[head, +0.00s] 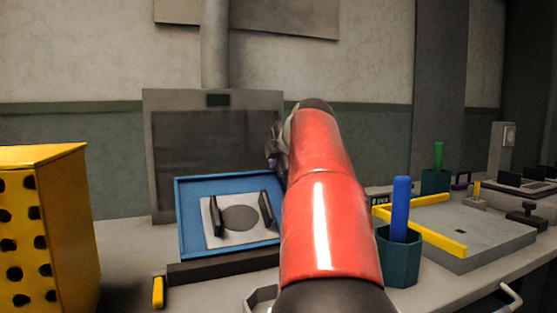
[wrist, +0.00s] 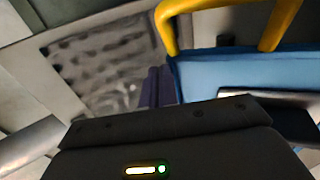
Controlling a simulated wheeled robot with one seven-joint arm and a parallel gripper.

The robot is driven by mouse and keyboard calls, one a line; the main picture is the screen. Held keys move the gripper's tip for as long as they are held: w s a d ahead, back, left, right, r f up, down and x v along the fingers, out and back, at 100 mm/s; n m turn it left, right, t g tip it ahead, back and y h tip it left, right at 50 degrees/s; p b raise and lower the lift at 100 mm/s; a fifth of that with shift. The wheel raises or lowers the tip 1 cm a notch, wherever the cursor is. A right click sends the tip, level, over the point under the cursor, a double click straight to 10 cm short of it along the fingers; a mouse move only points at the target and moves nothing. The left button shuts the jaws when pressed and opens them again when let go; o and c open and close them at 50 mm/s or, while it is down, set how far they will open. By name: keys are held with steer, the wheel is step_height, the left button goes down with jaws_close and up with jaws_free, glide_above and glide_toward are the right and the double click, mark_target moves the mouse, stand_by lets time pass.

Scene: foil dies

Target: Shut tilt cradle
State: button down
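The tilt cradle is a blue tray (head: 187,231) tilted up at the back on a dark base bar (head: 222,268), facing me in the head view. A pale plate with a dark round disc and two black clamps (head: 266,211) lies on it. In the wrist view the blue cradle (wrist: 210,75) fills the right side, with a yellow hoop handle (wrist: 166,35) along its edge. My gripper (wrist: 157,88) shows as two dark purple fingers close together beside the blue edge, with nothing seen between them. Whether they touch the cradle I cannot tell. In the head view my red arm mostly hides the gripper.
A yellow perforated box (head: 55,225) stands at the left. A teal cup (head: 398,262) with a blue stick and a grey plate with yellow rails (head: 480,240) stand at the right. A grey dark-windowed panel (head: 160,203) stands behind the cradle.

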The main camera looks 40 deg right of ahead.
mark_target(272, 177)
steer(key=x, duration=0.3)
steer(key=shift+s+f+b, duration=0.2)
steer(key=shift+f+b, duration=0.05)
steer(key=shift+b, duration=0.05)
steer(key=w+f, duration=0.2)
steer(key=f+b, duration=0.1)
steer(key=f, duration=0.1)
steer(key=shift+w+d, duration=0.35)
steer(key=shift+w, duration=0.05)
steer(key=f, duration=0.1)
steer(key=w+f+g, duration=0.1)
steer(key=f, duration=0.1)
steer(key=shift+w+d+f+g+y, duration=0.1)
steer(key=shift+w+d+g+y, duration=0.15)
steer(key=shift+w+g+y, duration=0.05)
steer(key=shift+w+f+b, duration=0.15)
steer(key=shift+f+b, duration=0.05)
steer(key=shift+f, duration=0.4)
steer(key=shift+w+f+b, duration=0.15)
steer(key=shift+f, duration=0.45)
